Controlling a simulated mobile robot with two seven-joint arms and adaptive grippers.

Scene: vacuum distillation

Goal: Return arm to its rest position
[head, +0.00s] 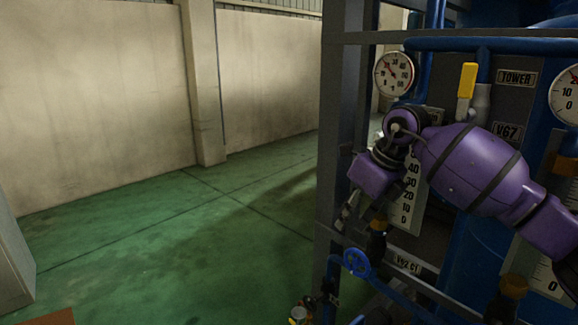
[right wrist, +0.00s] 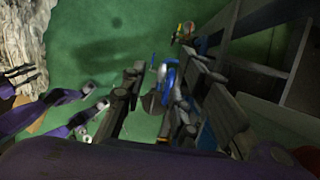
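My right arm (head: 470,170) is purple and comes in from the right edge of the head view, bent in front of the blue equipment frame. Its gripper (head: 360,218) points down, in front of the dark frame post and left of a white scale plate. In the right wrist view the gripper's two dark fingers (right wrist: 170,98) stand apart, with a gap between them. A blue valve handwheel shows through this gap, beyond the fingers; I see nothing clearly held. My left gripper does not show in the head view.
The equipment rack carries a round gauge (head: 393,74), a yellow-handled valve (head: 466,80), a scale plate (head: 410,195) and a blue handwheel (head: 357,262), close around the right arm. Left of the rack, the green floor (head: 170,240) is open up to a pale wall (head: 95,100).

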